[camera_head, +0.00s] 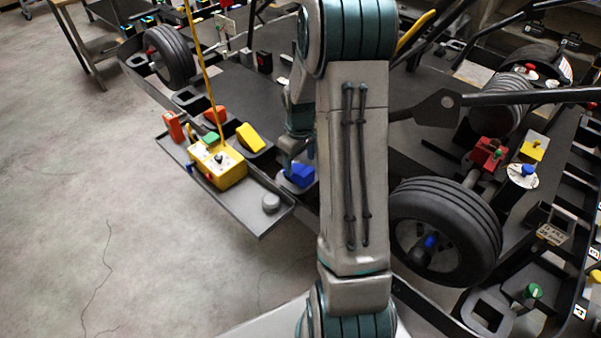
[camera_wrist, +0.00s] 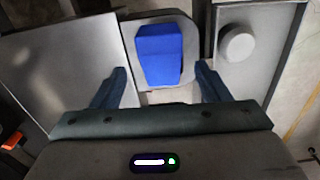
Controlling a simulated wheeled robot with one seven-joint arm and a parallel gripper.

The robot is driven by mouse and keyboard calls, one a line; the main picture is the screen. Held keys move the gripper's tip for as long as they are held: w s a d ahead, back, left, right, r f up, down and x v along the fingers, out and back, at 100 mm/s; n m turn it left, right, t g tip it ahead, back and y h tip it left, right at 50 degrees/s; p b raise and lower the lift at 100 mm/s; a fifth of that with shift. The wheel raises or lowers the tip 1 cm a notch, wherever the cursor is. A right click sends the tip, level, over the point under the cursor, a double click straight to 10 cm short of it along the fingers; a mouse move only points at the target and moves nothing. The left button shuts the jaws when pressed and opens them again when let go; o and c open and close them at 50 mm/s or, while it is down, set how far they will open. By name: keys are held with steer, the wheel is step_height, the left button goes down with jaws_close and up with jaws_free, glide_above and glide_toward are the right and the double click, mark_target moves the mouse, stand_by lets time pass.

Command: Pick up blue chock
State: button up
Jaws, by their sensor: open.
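The blue chock (camera_head: 301,174) sits in a dark holder at the tray's inner edge, in the middle of the head view, close to my arm. In the wrist view the blue chock (camera_wrist: 160,55) lies ahead of the fingertips, roughly centred between them, on a grey holder (camera_wrist: 132,35). My gripper (camera_wrist: 160,82) is open, with one dark blue finger on each side and nothing between them. In the head view my gripper (camera_head: 297,150) is partly hidden by my own arm, just above and beside the chock. I cannot tell whether a finger touches it.
A grey tray (camera_head: 262,222) holds a yellow control box (camera_head: 222,168) on a cable and a grey round knob (camera_head: 271,203). The knob also shows in the wrist view (camera_wrist: 237,44). Yellow (camera_head: 250,138) and red (camera_head: 215,115) chocks stand nearby. A kart wheel (camera_head: 445,230) stands right of my arm.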

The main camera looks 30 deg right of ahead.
mark_target(301, 169)
steer(key=shift+s+f+p, duration=0.15)
steer(key=shift+f+p, duration=0.55)
steer(key=shift+f, duration=1.75)
steer(key=c, duration=1.1)
